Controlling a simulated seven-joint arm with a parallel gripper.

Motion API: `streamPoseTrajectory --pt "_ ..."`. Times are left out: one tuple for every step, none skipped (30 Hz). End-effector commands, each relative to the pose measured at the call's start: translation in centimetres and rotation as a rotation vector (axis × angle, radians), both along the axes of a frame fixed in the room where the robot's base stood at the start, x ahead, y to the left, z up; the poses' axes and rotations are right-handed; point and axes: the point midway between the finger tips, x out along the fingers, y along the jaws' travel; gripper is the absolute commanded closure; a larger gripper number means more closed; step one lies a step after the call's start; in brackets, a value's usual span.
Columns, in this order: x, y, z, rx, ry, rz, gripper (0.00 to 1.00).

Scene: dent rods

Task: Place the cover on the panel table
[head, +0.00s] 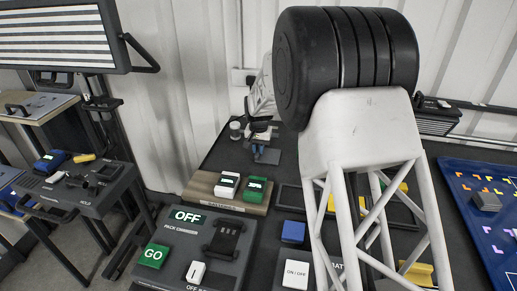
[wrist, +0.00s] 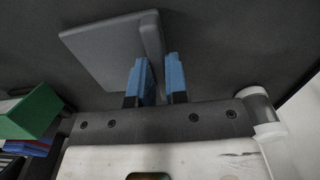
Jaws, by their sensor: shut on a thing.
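The cover is a flat grey plate (wrist: 100,52) with an upright rib, seen in the wrist view. My gripper (wrist: 160,80) has blue fingers on either side of the rib's near end and is shut on it. In the head view my gripper (head: 259,150) is at the back left of the dark table, and the cover (head: 272,156) shows small and dark at its fingertips. Whether the cover touches the table is hard to tell. Which surface is the panel table is not clear; a small table (head: 62,108) at the far left bears a grey panel with a black handle.
A wooden block with white and green switches (head: 228,186) stands in front of my gripper. A grey OFF/GO box (head: 190,250) is nearer. A white cylinder (wrist: 258,105) stands beside the gripper. A blue board (head: 480,215) lies right. A tool table (head: 85,190) stands left, across a gap.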

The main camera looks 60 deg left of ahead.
Motion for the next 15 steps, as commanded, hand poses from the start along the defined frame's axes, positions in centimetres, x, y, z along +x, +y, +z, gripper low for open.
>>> streamPoseTrajectory --pt "0.01 0.01 0.05 0.001 -0.001 0.0 1.0" --pt "0.01 0.01 0.05 0.0 0.0 0.0 1.0" --pt "0.01 0.01 0.05 0.0 0.0 0.0 1.0" --pt "0.01 0.01 0.05 0.0 0.0 0.0 1.0" --pt "0.01 0.01 0.05 0.0 0.0 0.0 1.0" --pt "0.01 0.01 0.03 0.0 0.0 0.0 1.0" --pt "0.0 0.0 -0.01 0.0 0.0 0.0 1.0" --pt "0.0 0.0 -0.06 0.0 0.0 0.0 1.0" --pt "0.0 0.0 -0.14 0.0 0.0 0.0 1.0" --pt "0.01 0.01 -0.2 0.0 0.0 0.0 1.0" --pt "0.01 0.01 -0.26 0.0 0.0 0.0 1.0" --pt "0.01 0.01 -0.22 0.0 0.0 0.0 0.8" --pt "0.01 0.01 -0.23 0.0 0.0 0.0 0.75" --pt "0.01 0.01 -0.23 0.0 0.0 0.0 0.7" --pt "0.0 0.0 -0.24 0.0 0.0 0.0 0.64"
